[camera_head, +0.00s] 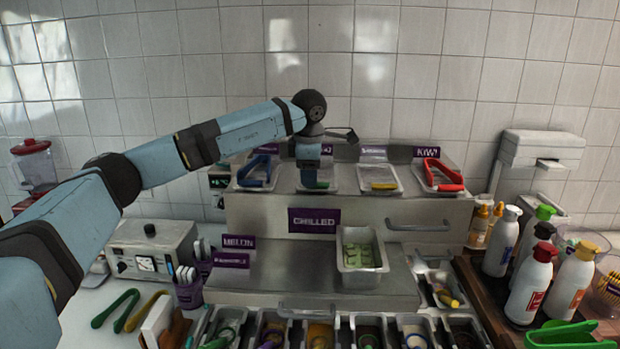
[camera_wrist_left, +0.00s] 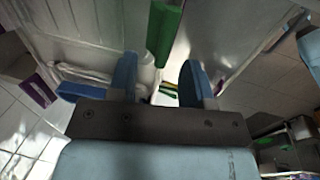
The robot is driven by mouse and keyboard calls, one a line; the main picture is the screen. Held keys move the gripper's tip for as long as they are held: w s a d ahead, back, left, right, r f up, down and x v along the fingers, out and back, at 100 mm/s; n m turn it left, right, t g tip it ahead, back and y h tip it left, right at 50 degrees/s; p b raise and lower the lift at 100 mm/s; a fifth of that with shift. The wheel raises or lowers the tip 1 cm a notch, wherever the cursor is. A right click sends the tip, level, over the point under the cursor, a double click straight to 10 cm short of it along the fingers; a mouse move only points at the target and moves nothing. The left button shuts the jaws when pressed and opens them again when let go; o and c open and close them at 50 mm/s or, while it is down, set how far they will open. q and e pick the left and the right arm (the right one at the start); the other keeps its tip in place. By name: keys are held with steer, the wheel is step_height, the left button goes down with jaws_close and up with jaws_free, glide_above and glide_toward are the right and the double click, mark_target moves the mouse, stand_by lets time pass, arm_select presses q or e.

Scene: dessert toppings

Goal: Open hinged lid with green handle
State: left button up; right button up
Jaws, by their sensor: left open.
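The green handle (camera_wrist_left: 163,35) shows in the left wrist view, on a flat, pale lid. In the head view the lid of the second bin from the left (camera_head: 317,186) is mostly hidden behind my left gripper. The lid looks flat and closed, but the wrist blocks a full look. My left gripper (camera_head: 310,172) hangs down over that bin. In the left wrist view its two blue fingers (camera_wrist_left: 160,82) are apart, with the green handle lying in line with the gap. I cannot tell if they touch it. My right gripper is not in view.
Neighbouring lids carry a blue handle (camera_head: 258,172), a yellow handle (camera_head: 384,185) and a red handle (camera_head: 442,175). A metal tray with green slices (camera_head: 360,262) stands on the shelf below. Bottles (camera_head: 537,275) crowd the right; a tiled wall (camera_head: 420,60) is close behind.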

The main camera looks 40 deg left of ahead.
arm_select(q)
steer(key=shift+w+a+f, duration=0.1)
steer(key=shift+w+f, duration=0.05)
steer(key=shift+f, duration=0.55)
steer(key=shift+w+a+f, duration=0.1)
steer(key=shift+f, duration=0.55)
steer(key=shift+d, duration=0.1)
jaws_close()
steer(key=shift+r, duration=0.1)
